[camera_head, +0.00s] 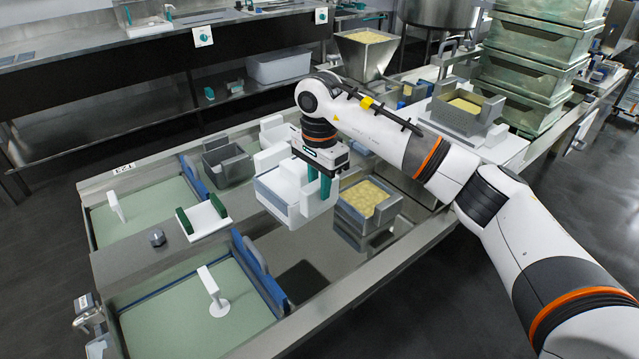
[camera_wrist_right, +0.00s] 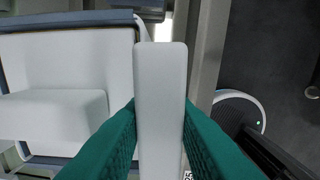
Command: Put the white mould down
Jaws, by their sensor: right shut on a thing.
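The white mould (camera_head: 280,192) is a box-like block with a raised part, held over the steel table in the head view. My right gripper (camera_head: 319,188) has its green fingers on the mould's upright white wall. In the right wrist view the green fingers (camera_wrist_right: 160,140) close on both sides of a white upright plate, with the mould's white body (camera_wrist_right: 65,60) to the left. Whether the mould touches the surface below cannot be told. My left gripper is not in view.
A grey mould with yellow curd (camera_head: 365,196) stands just right of the white mould. An empty grey mould (camera_head: 228,165) stands to its left. A white board with green pads (camera_head: 204,219) and two green basins (camera_head: 190,310) lie further left. Stacked crates (camera_head: 540,60) stand at the back right.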

